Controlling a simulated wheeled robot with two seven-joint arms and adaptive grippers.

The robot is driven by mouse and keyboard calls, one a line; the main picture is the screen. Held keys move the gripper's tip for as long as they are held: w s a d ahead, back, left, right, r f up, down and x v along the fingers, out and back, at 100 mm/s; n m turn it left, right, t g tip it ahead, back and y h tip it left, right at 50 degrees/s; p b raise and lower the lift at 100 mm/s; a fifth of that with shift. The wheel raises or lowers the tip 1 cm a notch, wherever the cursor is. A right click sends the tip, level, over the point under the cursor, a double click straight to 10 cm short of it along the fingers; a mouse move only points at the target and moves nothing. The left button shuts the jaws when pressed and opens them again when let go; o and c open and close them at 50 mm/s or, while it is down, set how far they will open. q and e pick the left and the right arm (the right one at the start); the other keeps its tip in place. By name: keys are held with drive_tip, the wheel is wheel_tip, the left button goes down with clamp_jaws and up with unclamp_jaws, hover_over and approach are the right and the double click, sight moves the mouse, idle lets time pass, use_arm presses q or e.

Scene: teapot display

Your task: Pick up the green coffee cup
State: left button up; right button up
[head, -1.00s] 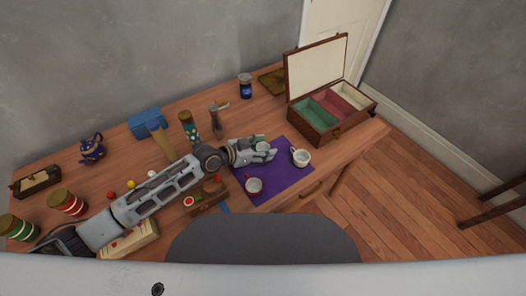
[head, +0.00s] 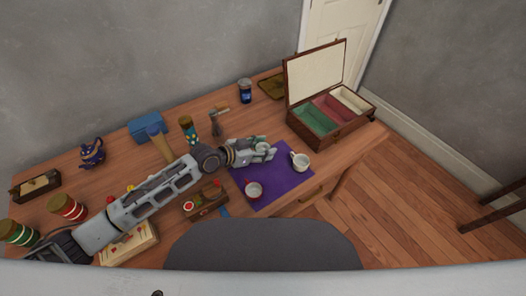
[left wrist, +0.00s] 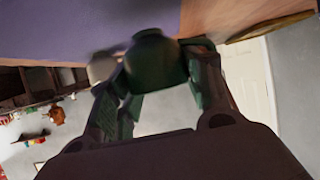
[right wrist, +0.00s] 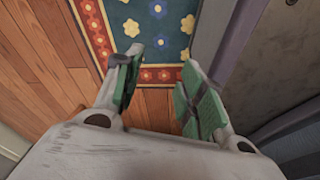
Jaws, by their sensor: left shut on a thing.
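The green coffee cup (head: 262,146) is between the fingers of my left gripper (head: 264,151), over the back part of the purple mat (head: 285,178). In the left wrist view the cup (left wrist: 155,60) shows dark green and shaded, with the left gripper's (left wrist: 158,75) fingers against both sides. The gripper is shut on it. Whether the cup is clear of the mat is hard to tell. My right gripper (right wrist: 160,75) is open and empty above the floor, seen only in the right wrist view.
A white cup (head: 301,161) stands right of the held cup, and a red-and-white cup (head: 254,190) stands nearer. An open wooden case (head: 318,125) is at the back right. A small wooden box (head: 207,201) lies left of the mat. A patterned rug (right wrist: 155,25) lies below my right gripper.

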use_arm(q)
wheel_tip(320, 180, up, 6)
drive_tip(key=shift+r, duration=0.1)
drive_tip(key=shift+r+p, duration=0.3)
drive_tip(key=shift+r, duration=0.35)
use_arm(e)
drive_tip(key=shift+s+d, duration=0.65)
drive_tip(key=shift+s, duration=0.15)
drive_tip(key=shift+w, duration=0.2)
use_arm(q)
drive_tip(key=shift+w, duration=0.1)
